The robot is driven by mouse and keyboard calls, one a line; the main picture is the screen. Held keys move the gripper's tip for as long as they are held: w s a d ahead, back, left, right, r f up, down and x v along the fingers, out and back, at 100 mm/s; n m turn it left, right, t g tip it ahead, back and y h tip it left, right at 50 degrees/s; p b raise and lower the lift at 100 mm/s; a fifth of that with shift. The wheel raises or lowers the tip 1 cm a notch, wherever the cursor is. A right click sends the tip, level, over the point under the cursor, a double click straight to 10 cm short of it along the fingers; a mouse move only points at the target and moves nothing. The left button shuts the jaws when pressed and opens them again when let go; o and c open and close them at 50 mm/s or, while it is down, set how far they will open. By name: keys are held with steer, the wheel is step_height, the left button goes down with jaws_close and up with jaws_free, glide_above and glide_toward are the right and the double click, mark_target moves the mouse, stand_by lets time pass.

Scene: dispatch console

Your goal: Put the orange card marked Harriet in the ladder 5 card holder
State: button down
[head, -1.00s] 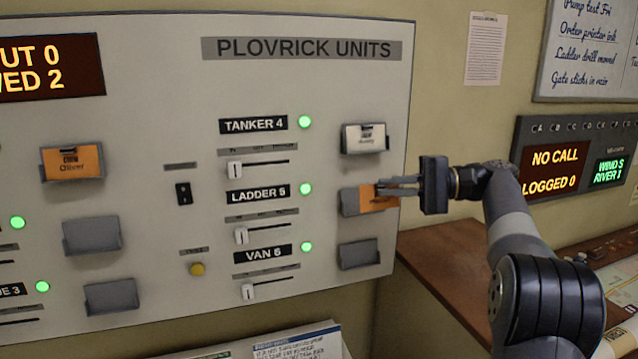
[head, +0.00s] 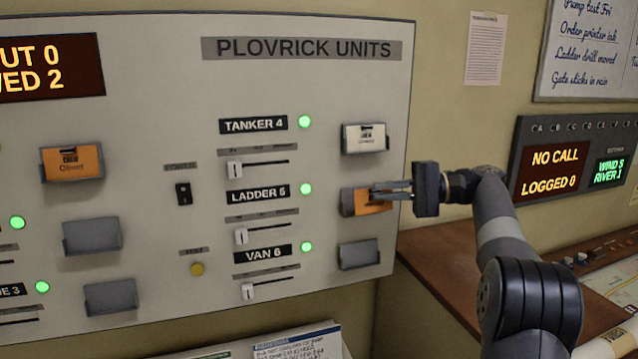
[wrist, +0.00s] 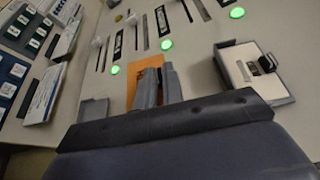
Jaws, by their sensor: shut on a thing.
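My gripper (head: 374,194) is shut on the orange card (head: 372,208), in front of the ladder 5 card holder (head: 347,203) on the panel. The card overlaps the grey holder and covers most of it; I cannot tell whether its lower edge is inside the pocket. The name on the card cannot be read. In the wrist view my gripper's fingers (wrist: 158,86) stand against the orange card (wrist: 132,82), and the ladder 5 holder is hidden behind them. The LADDER 5 label (head: 256,194) is left of the holder, beside a green light.
The tanker 4 holder (head: 347,140) above has a white card (head: 368,136). The van 6 holder (head: 359,255) below is empty. Another holder at left has an orange card (head: 70,163) that seems to read Oliver. A brown desk (head: 440,258) lies below my arm.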

steer(key=shift+w+a+f, duration=0.15)
steer(key=shift+w+a, duration=0.05)
steer(key=shift+w, duration=0.45)
steer(key=shift+w+a+f, duration=0.2)
steer(key=shift+w+a, duration=0.05)
steer(key=shift+w, duration=0.35)
steer(key=shift+w+a+f, duration=0.15)
steer(key=shift+w+a, duration=0.05)
steer(key=shift+w, duration=0.45)
steer(key=shift+w, duration=0.1)
steer(key=shift+w+a+f, duration=0.15)
steer(key=shift+w+f, duration=0.2)
steer(key=shift+f, duration=0.05)
steer(key=c, duration=1.5)
jaws_free()
steer(key=shift+o, duration=0.2)
